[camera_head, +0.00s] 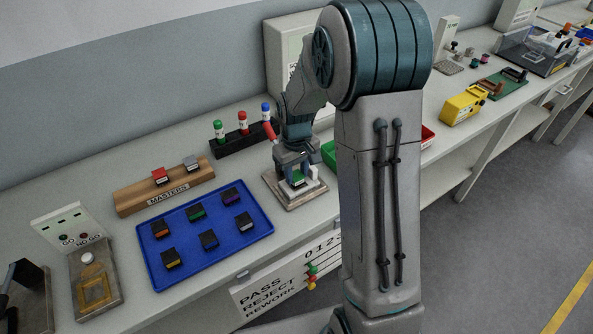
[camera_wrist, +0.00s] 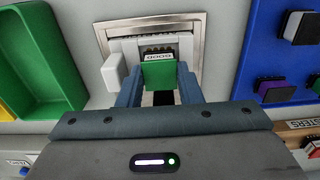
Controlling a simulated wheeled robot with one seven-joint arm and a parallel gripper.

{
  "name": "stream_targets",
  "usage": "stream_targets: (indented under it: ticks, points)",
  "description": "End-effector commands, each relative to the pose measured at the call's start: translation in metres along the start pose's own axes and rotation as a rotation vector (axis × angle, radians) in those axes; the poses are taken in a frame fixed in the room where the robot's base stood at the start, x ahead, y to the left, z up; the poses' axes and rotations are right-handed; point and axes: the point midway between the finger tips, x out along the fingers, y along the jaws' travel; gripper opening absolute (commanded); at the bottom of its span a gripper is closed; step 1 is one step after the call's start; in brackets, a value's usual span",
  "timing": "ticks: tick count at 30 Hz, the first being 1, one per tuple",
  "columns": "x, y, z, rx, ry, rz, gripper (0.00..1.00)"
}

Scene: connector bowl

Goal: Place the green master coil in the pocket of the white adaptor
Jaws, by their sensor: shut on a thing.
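My gripper (camera_wrist: 159,84) is shut on the green master coil (camera_wrist: 157,75), with one finger on each side of it. The coil's far end bears a label that seems to read "GOOD". The coil is at the white adaptor (camera_wrist: 182,45), whose walls show around its far end; I cannot tell how deep it sits in the pocket. In the head view the coil (camera_head: 297,181) is a small green patch under my gripper (camera_head: 292,177), beside the white part of the adaptor (camera_head: 313,171). My fingers hide part of the pocket.
A blue tray (camera_head: 205,262) with several dark coils lies left of the adaptor. The wooden masters rack (camera_head: 190,186) holds a red and a grey coil. A black stand (camera_head: 228,148) with colored-cap bottles is behind. A green bin (camera_wrist: 40,55) is close on the other side.

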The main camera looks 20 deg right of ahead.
Motion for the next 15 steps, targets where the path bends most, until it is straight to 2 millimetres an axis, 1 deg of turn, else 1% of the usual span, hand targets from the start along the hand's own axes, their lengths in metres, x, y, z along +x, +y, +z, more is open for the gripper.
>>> stream_targets:
  ticks: [4,5,6,7,15]
  points:
    - [0.0049,0.0,0.0,0.0,0.0,0.0,0.09]
    - [0.0033,0.0,0.0,0.0,0.0,0.0,0.4]
    - [0.003,0.0,0.0,0.0,0.0,0.0,0.51]
    - [0.003,0.0,0.0,0.0,0.0,0.0,0.54]
    - [0.002,0.0,0.0,0.0,0.0,0.0,0.54]
